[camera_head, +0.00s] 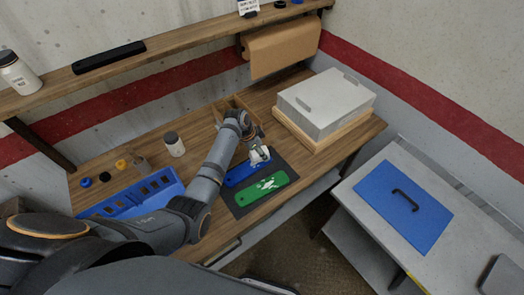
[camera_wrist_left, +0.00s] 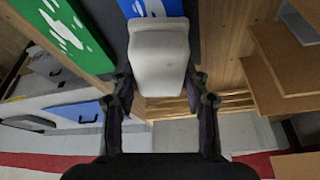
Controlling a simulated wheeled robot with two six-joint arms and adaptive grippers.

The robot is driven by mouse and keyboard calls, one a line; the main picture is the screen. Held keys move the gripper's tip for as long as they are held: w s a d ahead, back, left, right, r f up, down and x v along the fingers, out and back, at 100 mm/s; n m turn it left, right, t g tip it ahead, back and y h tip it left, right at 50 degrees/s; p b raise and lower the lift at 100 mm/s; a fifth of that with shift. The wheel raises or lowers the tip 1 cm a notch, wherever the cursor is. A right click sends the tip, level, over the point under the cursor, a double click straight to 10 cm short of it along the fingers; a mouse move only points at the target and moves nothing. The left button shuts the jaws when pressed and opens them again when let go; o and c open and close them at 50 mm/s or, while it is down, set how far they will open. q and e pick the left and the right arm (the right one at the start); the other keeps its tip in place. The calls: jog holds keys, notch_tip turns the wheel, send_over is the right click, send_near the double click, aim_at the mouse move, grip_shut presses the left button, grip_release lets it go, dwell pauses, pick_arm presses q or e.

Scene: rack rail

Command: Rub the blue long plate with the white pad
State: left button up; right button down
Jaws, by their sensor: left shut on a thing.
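The blue long plate (camera_head: 236,175) lies on a dark mat, partly hidden by my left arm and the pad. A strip of the blue plate with white marks shows at the top of the left wrist view (camera_wrist_left: 130,8). My left gripper (camera_head: 255,149) is shut on the white pad (camera_wrist_left: 158,58), with a finger on each side of it. In the head view the white pad (camera_head: 260,156) is at the right end of the blue plate; I cannot tell whether they touch. My right gripper is not in view.
A green plate (camera_head: 258,190) with white marks lies beside the blue one on the dark mat (camera_head: 283,166). A blue slotted rack (camera_head: 125,199) and a white jar (camera_head: 174,146) stand left. A grey box (camera_head: 325,100) stands at the back right. A shelf (camera_head: 165,50) runs above.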

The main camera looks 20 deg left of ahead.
pick_arm(q)
jog(key=shift+r+p, duration=1.2)
jog(key=shift+r, duration=0.35)
jog(key=shift+r+p, duration=0.8)
jog(key=shift+p, duration=0.05)
jog(key=shift+r, duration=0.7)
